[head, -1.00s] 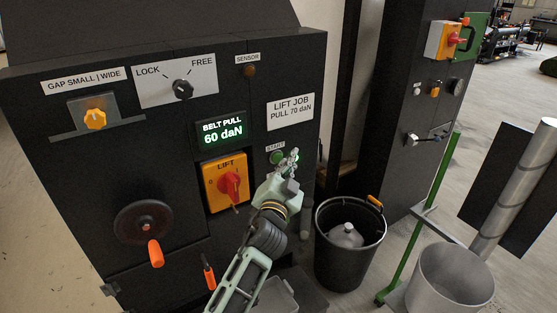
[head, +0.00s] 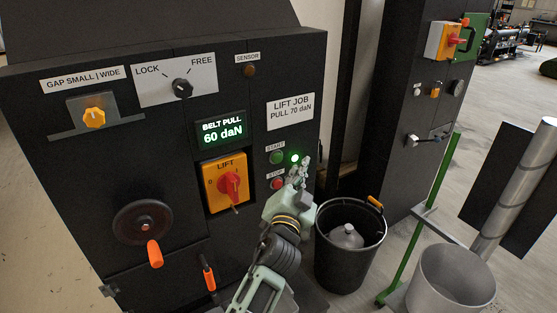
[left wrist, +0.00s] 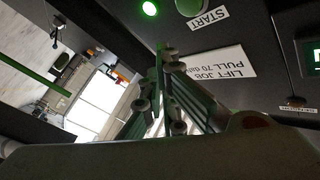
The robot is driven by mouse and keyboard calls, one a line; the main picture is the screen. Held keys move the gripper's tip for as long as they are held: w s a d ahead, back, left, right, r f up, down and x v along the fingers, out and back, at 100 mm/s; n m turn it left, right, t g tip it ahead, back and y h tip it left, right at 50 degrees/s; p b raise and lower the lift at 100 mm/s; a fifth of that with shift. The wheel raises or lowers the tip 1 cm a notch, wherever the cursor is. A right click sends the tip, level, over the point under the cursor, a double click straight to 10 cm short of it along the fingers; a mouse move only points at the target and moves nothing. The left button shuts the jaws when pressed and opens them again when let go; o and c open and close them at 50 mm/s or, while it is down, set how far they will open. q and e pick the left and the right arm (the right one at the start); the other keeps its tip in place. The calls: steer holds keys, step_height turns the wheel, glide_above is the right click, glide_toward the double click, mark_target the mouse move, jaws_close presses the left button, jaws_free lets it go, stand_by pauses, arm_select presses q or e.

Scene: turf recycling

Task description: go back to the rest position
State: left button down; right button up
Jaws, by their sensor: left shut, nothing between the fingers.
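My left gripper (head: 299,169) is shut and empty. In the head view it is in front of the black panel's right edge, to the right of the green START button (head: 277,157) and the red STOP button (head: 277,183). A small green lamp (head: 294,158) glows just above the fingertips. In the left wrist view the closed fingers (left wrist: 168,62) point up toward the lit lamp (left wrist: 149,8) and the START button (left wrist: 190,5), apart from both. My right gripper is not in view.
The panel carries a red LIFT switch (head: 230,187), a BELT PULL display (head: 221,131) reading 60 daN, and a handwheel (head: 142,222) at lower left. A black bucket (head: 347,275) holding a grey jug stands right of my arm. A metal cylinder (head: 450,280) and green post (head: 420,215) are further right.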

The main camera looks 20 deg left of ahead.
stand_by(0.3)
arm_select(q)
step_height(320, 180, down, 22)
steer(key=s+d+g+h, duration=0.2)
steer(key=g, duration=0.2)
steer(key=s+f+g+b, duration=0.15)
steer(key=s+f, duration=0.25)
steer(key=f, duration=0.4)
steer(key=s+f+g, duration=0.2)
steer(key=s+f, duration=0.2)
steer(key=f, duration=0.3)
steer(key=s+f+g, duration=0.1)
steer(key=s+f, duration=0.3)
steer(key=f, duration=0.4)
steer(key=s+a+f+n+g+b, duration=0.15)
steer(key=s+f+g, duration=0.25)
steer(key=s+f, duration=0.9)
steer(key=s+a+f+n+g, duration=0.1)
steer(key=s+a+f+g, duration=0.2)
steer(key=s+f, duration=1)
steer(key=s+a+n+g, duration=0.1)
steer(key=s+a+g, duration=0.2)
steer(key=s, duration=1.6)
steer(key=shift+r, duration=0.1)
